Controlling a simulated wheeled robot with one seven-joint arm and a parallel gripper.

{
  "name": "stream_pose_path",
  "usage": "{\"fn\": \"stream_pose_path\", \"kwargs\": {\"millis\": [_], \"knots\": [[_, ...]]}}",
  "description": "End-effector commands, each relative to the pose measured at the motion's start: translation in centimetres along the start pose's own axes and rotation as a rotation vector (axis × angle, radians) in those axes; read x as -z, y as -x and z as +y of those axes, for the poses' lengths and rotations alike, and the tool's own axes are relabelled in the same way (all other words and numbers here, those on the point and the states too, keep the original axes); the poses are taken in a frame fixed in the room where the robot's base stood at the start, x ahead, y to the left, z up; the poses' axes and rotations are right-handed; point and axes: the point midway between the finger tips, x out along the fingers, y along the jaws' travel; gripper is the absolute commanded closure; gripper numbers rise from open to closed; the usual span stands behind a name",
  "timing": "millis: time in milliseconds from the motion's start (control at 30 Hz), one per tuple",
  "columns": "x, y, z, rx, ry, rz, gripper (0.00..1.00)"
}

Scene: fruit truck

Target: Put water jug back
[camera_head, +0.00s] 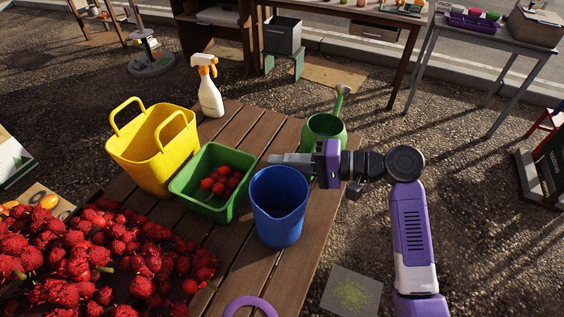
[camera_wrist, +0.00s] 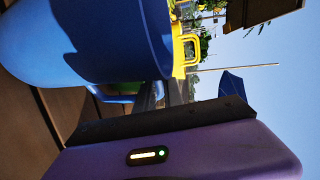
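A blue jug (camera_head: 279,207) stands upright on the wooden table, near its right edge. It fills the upper left of the wrist view (camera_wrist: 110,40), turned sideways, with a blue curved part, perhaps its handle, at its lower edge. My gripper (camera_head: 274,159) reaches in from the right, just behind the jug's rim in the head view. Its grey fingers point left. Whether they touch the jug, and whether they are open or shut, I cannot tell.
A green basket (camera_head: 207,207) of red fruit and a yellow basket (camera_head: 150,165) stand left of the jug. A white spray bottle (camera_head: 209,92) and a green watering can (camera_head: 328,125) stand behind. Red fruit (camera_head: 100,255) fills the lower left. A purple ring (camera_head: 250,303) lies in front.

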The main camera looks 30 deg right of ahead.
Motion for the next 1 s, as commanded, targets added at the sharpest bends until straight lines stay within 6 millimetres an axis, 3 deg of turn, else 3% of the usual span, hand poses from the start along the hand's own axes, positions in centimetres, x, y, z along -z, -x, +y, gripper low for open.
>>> {"fn": "stream_pose_path", "kwargs": {"millis": [33,100,533,667,1000], "knots": [[0.0,0.0,0.0,0.000,0.000,0.000,0.80],[0.0,0.0,0.0,0.000,0.000,0.000,0.66],[0.1,0.5,-0.2,0.000,0.000,0.002,0.66],[0.1,2.4,-0.1,0.001,0.000,0.003,0.66],[0.1,9.2,-0.1,0.000,0.000,0.004,0.66]]}}
